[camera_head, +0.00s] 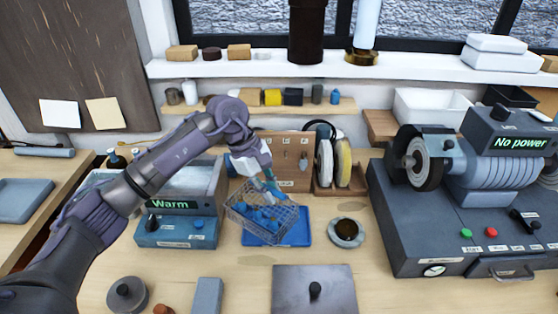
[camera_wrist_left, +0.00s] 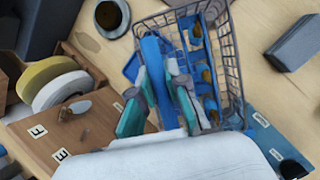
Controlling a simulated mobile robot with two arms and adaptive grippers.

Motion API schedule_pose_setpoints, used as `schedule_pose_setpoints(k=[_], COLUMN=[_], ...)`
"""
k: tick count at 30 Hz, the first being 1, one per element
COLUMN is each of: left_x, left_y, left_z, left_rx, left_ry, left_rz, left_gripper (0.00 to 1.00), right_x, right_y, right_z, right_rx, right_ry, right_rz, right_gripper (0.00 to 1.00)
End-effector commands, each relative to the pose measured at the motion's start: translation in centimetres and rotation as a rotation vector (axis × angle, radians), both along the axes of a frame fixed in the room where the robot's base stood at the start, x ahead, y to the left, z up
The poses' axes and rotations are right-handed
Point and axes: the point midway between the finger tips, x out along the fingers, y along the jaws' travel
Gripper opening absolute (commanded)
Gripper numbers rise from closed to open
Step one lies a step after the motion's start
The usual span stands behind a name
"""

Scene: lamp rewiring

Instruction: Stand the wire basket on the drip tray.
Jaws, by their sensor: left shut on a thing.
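The wire basket (camera_head: 243,211), with several blue and brown pieces in it, is over the blue drip tray (camera_head: 297,229). It looks tilted and turned against the tray; I cannot tell whether its base touches the tray. My left gripper (camera_head: 271,188) comes down from above and is shut on the basket at its far side. In the left wrist view the basket (camera_wrist_left: 233,62) reaches away from the fingers of the left gripper (camera_wrist_left: 160,82), and a blue strip of the tray (camera_wrist_left: 130,69) shows beside it. My right gripper is not in view.
A blue-grey tank marked Warm (camera_head: 178,218) stands close on the left. A small dark cup (camera_head: 346,232) sits right of the tray, with the grinder (camera_head: 440,215) beyond. A wooden rack with wheels (camera_head: 328,168) stands behind. A grey plate (camera_head: 314,288) lies in front.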

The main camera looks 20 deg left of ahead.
Motion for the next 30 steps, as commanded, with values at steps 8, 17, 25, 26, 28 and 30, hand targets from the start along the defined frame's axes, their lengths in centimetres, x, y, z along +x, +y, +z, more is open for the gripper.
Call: schedule_pose_setpoints(k=[8,17,25,26,28,30], left_x=[6.1,7.6,7.5,7.5,7.5,7.5], left_y=[0.0,0.2,0.2,0.3,0.2,0.2], left_z=[1.7,1.5,-0.2,-0.4,-0.8,-1.1], left_rx=[-0.001,0.001,0.0,0.001,0.0,0.0], left_ry=[0.017,0.025,0.026,0.026,0.027,0.025], left_rz=[0.474,0.61,0.608,0.608,0.607,0.607], left_gripper=[0.0,0.0,0.0,0.0,0.0,0.0], right_x=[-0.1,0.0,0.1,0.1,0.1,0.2], right_y=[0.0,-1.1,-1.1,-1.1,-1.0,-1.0], right_z=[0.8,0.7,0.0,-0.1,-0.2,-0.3], right_rx=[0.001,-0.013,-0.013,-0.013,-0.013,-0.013], right_ry=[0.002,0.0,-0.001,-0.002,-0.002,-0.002], right_rz=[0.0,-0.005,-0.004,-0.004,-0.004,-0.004], right_gripper=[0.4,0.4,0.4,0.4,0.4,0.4])
